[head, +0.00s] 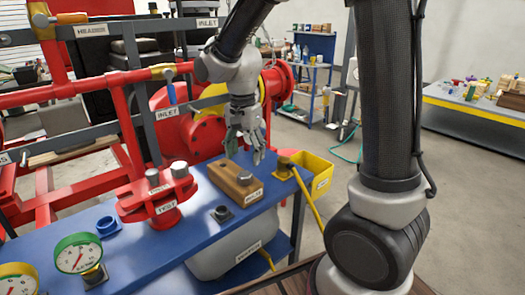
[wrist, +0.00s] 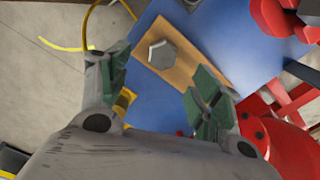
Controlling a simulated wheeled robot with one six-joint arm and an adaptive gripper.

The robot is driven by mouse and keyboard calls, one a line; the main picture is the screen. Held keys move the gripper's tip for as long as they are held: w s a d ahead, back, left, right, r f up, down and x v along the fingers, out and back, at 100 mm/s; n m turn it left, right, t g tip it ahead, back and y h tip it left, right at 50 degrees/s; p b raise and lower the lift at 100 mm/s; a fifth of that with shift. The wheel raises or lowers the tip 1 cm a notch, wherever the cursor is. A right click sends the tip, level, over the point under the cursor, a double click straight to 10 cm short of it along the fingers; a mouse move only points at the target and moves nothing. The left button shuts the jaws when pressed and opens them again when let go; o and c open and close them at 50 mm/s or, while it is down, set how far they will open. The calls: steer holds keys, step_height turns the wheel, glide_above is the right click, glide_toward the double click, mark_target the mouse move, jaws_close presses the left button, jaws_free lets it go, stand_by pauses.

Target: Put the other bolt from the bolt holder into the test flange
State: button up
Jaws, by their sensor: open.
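The wooden bolt holder (head: 222,178) lies on the blue bench, and one grey hex-headed bolt (head: 245,178) stands in its near end. In the wrist view the bolt (wrist: 162,54) shows from above in the holder (wrist: 205,76), beyond my fingertips. The red test flange (head: 160,203) stands left of the holder, with two grey bolt heads on top. A red part at the top right of the wrist view seems to be this flange. My gripper (head: 245,146) is open and empty, pointing down above the holder. Its two green-padded fingers (wrist: 157,88) are spread apart in the wrist view.
A yellow bin (head: 316,176) stands right of the holder. A dark square fitting (head: 222,214), a blue ring (head: 107,226) and a green-rimmed gauge (head: 78,253) sit on the bench's near side. Red pipes and grey rails stand behind.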

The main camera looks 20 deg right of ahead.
mark_target(245, 173)
steer(key=shift+w+m, duration=0.2)
steer(key=shift+m, duration=0.8)
steer(key=shift+f, duration=0.2)
step_height(245, 173, down, 7)
steer(key=shift+f, duration=0.2)
steer(key=c, duration=1.1)
steer(key=shift+o, duration=1.2)
steer(key=shift+c, duration=1.3)
steer(key=shift+r, duration=3.5)
